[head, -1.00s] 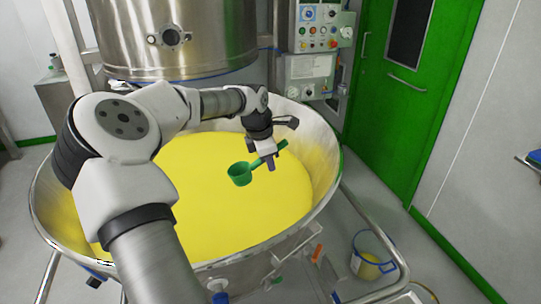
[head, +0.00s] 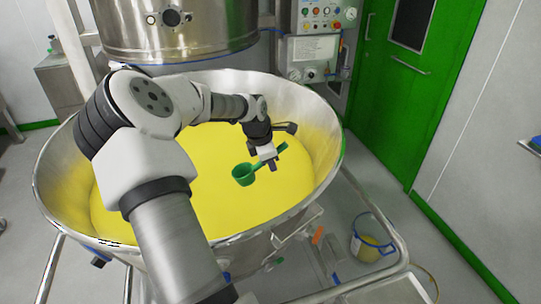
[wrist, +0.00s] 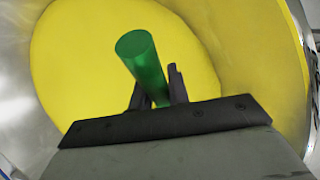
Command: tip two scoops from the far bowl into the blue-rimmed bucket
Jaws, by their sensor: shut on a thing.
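The far bowl (head: 318,101) is a large steel vessel holding a wide bed of yellow powder. My gripper (head: 272,164) is over the powder, shut on the handle of a green scoop (head: 243,175). The scoop's cup points left in the head view, and its inside looks green, with no powder visible in it. In the wrist view the green handle (wrist: 142,60) stands between the fingers, and the cup is hidden. The blue-rimmed bucket (head: 358,247) stands on the floor right of the bowl, with some yellow powder in it.
A steel vessel (head: 180,35) rises behind the bowl, beside a control panel (head: 314,48). A green door (head: 400,110) is at the right. Open floor lies right of the bucket.

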